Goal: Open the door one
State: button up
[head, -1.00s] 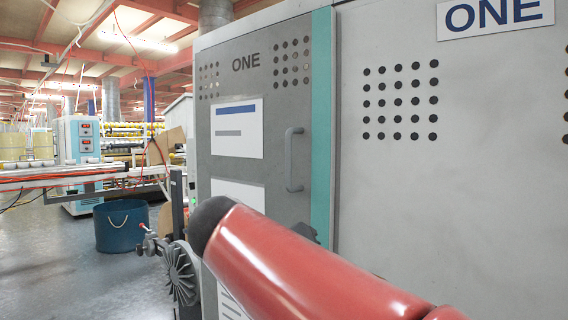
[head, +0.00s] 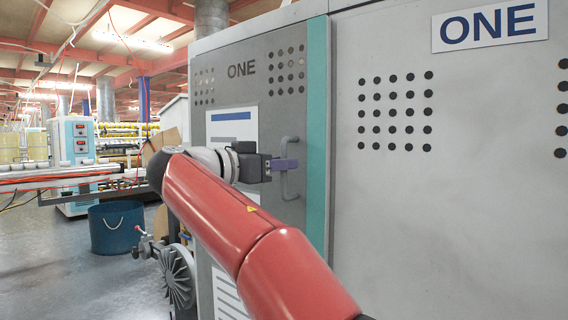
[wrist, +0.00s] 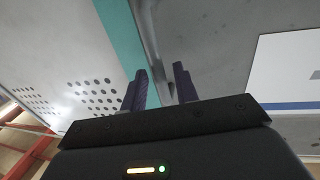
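Door one (head: 255,88) is a grey panel marked "ONE" with two groups of round holes, and it looks closed. Its grey upright bar handle (head: 291,189) is near the right edge, beside a teal strip (head: 316,120). My gripper (head: 286,165) is at the handle's middle height, its purple fingers covering part of the bar. In the wrist view my gripper (wrist: 160,88) has its two fingers apart, and the handle (wrist: 151,48) runs up through the gap between them. I see no clear grip on the bar.
A fixed grey panel (head: 450,210) with a "ONE" sign (head: 490,24) adjoins the door on the right. A blue bucket (head: 116,228) stands on the floor at left, near a long rack (head: 60,180). Open floor (head: 70,285) lies at lower left.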

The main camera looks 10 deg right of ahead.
jog(key=shift+x, duration=0.8)
jog(key=shift+a, duration=0.1)
grip_shut()
jog(key=shift+a, duration=0.1)
